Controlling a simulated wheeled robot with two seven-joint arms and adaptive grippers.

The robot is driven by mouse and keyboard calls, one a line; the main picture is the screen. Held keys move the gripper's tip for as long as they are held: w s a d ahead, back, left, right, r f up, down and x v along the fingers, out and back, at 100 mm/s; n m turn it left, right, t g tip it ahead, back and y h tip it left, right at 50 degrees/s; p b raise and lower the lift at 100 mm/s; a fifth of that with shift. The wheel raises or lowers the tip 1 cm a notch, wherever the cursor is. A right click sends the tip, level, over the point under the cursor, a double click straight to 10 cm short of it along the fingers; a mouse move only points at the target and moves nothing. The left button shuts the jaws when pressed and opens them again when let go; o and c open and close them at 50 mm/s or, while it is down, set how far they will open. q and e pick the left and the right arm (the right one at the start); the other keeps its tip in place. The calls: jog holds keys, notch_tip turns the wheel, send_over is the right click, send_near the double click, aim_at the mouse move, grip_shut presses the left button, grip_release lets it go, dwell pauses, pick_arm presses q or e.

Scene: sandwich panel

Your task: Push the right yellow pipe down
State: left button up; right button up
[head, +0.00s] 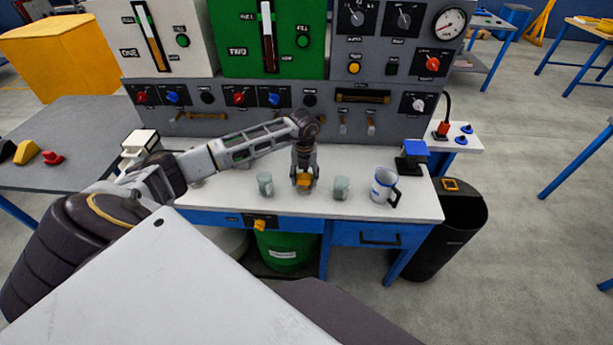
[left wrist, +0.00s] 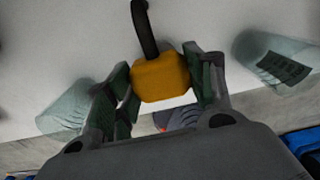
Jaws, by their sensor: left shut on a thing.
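My left gripper (head: 304,181) reaches over the white worktop (head: 225,197). It is shut on a yellow block (head: 304,180), between two cups. In the left wrist view the block (left wrist: 160,77) sits between the fingers (left wrist: 163,90), with a black curved stem rising from it. The gripper is apart from both. My right gripper is not in view.
Greyish cups stand left (head: 265,184) and right (head: 341,188) of the gripper. The panel has several knobs. A black bin (head: 452,225) stands beside the bench.

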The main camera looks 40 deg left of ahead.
pick_arm(q)
notch_tip(320, 180, down, 2)
jog(key=shift+b, duration=0.4)
jog(key=shift+s+f, duration=0.1)
jog(key=shift+s, duration=0.05)
jog(key=o, duration=1.5)
jog(key=shift+c, duration=0.2)
jog(key=shift+r, duration=0.2)
jog(key=shift+r, duration=5.9)
